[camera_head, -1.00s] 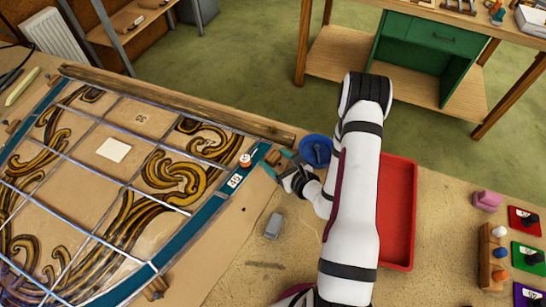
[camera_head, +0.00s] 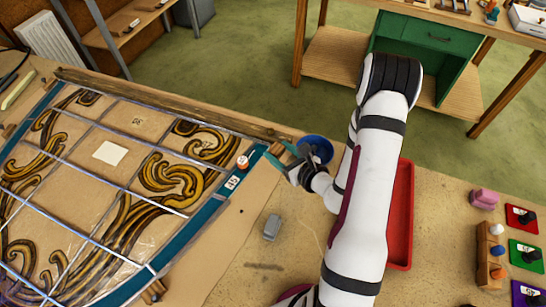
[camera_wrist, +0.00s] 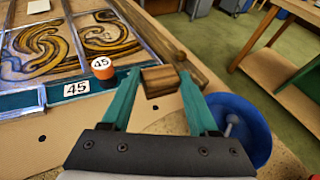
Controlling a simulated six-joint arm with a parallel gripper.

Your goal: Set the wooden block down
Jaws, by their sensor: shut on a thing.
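The wooden block (camera_wrist: 160,81) is a small brown piece between my gripper's two teal fingers in the wrist view. My gripper (camera_head: 281,153) is shut on it, by the panel's corner and the end of the long wooden bar (camera_head: 170,104). In the wrist view my gripper (camera_wrist: 158,78) has a finger on each side of the block. I cannot tell whether the block touches the bench. In the head view the fingers largely hide it.
The leaded panel (camera_head: 205,216) lies left of my gripper, with an orange-and-white pot (camera_head: 242,162) and a 45 label on its teal border. A blue bowl (camera_head: 324,145) stands just right. A red tray (camera_head: 402,225) and a grey block (camera_head: 272,228) are nearer.

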